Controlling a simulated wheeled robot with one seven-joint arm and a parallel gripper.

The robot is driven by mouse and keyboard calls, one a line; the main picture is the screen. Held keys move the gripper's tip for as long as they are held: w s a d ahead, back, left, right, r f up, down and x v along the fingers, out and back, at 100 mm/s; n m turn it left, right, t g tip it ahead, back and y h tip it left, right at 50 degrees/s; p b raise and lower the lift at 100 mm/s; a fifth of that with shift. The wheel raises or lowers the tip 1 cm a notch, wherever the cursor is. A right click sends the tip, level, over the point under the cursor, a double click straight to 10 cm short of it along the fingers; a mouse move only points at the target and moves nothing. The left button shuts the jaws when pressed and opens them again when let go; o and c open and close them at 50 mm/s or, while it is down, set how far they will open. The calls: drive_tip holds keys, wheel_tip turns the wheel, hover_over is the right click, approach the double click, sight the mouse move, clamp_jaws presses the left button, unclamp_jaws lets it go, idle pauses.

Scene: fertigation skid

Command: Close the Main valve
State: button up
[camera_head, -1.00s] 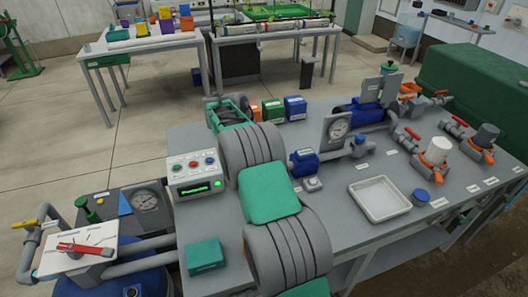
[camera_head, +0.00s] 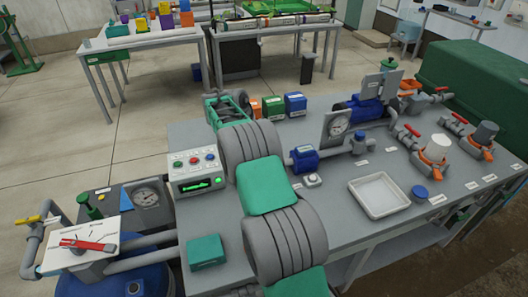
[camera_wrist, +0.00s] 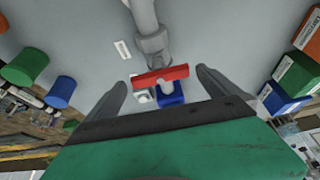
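In the wrist view, a valve with a red bar handle (camera_wrist: 160,75) sits on a grey pipe (camera_wrist: 146,18). The handle lies across the pipe's line, slightly tilted, between my fingers. My gripper (camera_wrist: 163,79) is open, one finger on each side of the handle. I see no clear grip on it. In the head view my gripper (camera_head: 235,99) is at the far end of my arm, by the bench's back left edge; this valve is hidden there. Other red-handled valves (camera_head: 412,130) (camera_head: 458,118) stand at the right. I cannot read which label says Main.
Orange (camera_head: 273,107) and blue (camera_head: 295,103) boxes stand just right of my gripper. A red lever on a white plate (camera_head: 90,245) is at lower left.

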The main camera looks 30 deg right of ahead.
drive_tip(key=p+v, duration=0.2)
drive_tip(key=v, duration=0.5)
drive_tip(key=shift+a+r, duration=0.2)
drive_tip(key=shift+r, duration=0.15)
idle(1.0)
